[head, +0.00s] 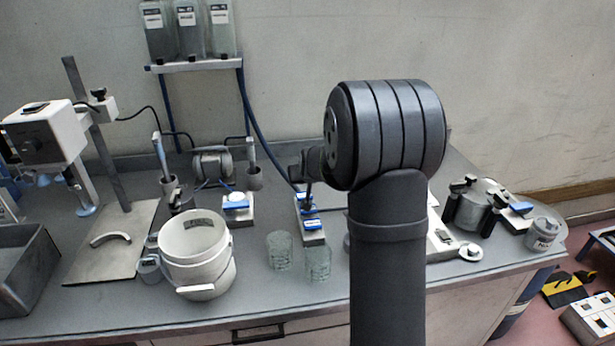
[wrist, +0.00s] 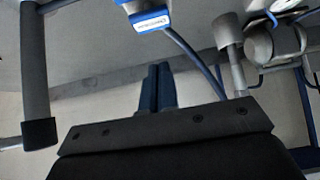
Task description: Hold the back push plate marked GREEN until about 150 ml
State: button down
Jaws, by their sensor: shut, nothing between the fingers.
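My gripper (head: 308,188) is over the narrow block of blue push plates in the head view. Its fingers (wrist: 158,75) are shut and empty in the wrist view. On that block, a back blue plate (head: 307,197) shows just under the fingertips, with a front blue plate (head: 310,224) nearer the edge. I cannot read their markings or tell whether the fingers touch a plate. Two clear glass beakers, one on the left (head: 280,250) and one on the right (head: 319,263), stand in front; their liquid level cannot be told.
A white bucket (head: 197,245) stands left of the beakers, and a lidded metal pot (head: 475,207) stands right of my arm. Labelled bottles (head: 190,28) sit on the wall shelf (head: 197,66). A blue-topped device (head: 238,203) lies left of the plates. My arm hides part of the bench.

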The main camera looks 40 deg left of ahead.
aim_at(304, 196)
jog(key=f, duration=0.2)
jog(key=w+a+f, duration=0.1)
jog(key=shift+f, duration=1.2)
jog(key=shift+f, duration=0.85)
jog(key=shift+s+d+f, duration=0.2)
jog(key=shift+f, duration=0.45)
jog(key=shift+r, duration=0.1)
notch_tip(304, 196, up, 6)
jog(key=shift+f, duration=0.2)
jog(key=v, duration=0.9)
jog(key=shift+r, duration=0.2)
